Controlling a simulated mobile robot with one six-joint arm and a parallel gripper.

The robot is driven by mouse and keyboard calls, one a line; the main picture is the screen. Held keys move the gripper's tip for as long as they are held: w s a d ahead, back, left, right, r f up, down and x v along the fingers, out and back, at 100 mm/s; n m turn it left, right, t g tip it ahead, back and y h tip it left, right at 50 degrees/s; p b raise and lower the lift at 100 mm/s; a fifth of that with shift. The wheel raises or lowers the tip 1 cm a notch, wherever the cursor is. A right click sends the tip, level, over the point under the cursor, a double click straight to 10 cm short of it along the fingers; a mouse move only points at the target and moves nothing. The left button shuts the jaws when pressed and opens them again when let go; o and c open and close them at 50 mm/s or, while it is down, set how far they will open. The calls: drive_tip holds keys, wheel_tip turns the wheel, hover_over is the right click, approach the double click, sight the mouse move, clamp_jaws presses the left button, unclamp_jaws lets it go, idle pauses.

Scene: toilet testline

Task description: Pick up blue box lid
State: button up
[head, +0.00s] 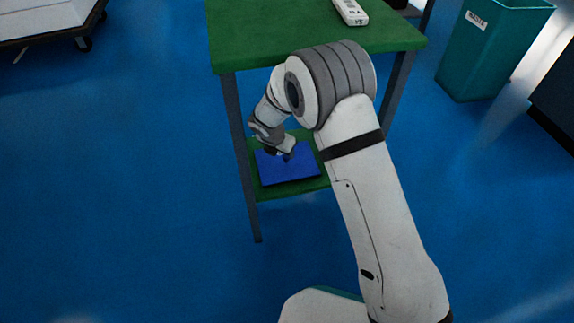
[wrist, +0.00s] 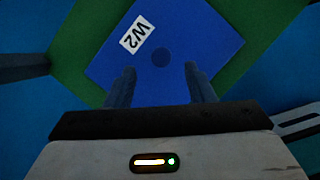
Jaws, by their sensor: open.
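The blue box lid (head: 292,169) lies on the green lower shelf of the table in the head view. In the wrist view the blue lid (wrist: 190,50) fills the upper middle, turned at an angle, with a white "W2" label and a darker round spot. My gripper (wrist: 160,82) is open over the near part of the lid, its two fingers apart with blue between them. In the head view my gripper (head: 287,157) is small and dark above the lid. I cannot tell whether the fingers touch the lid. My arm hides part of the shelf's right side.
The green table top (head: 270,40) is above the shelf, with a white labelled device (head: 350,12) on it. Table legs (head: 240,150) stand beside the shelf. A teal bin (head: 490,45) stands at the right. A wheeled white cart (head: 45,18) is at the far left. The blue floor at left is clear.

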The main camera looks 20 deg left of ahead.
sight(286, 157)
drive_tip(key=b+x, duration=0.2)
drive_tip(key=x, duration=0.2)
drive_tip(key=shift+w+d+f, duration=0.1)
drive_tip(key=shift+w+f, duration=0.15)
drive_tip(key=shift+f, duration=0.1)
drive_tip(key=shift+r, duration=0.1)
drive_tip(key=shift+c, duration=0.2)
drive_tip(key=c, duration=1)
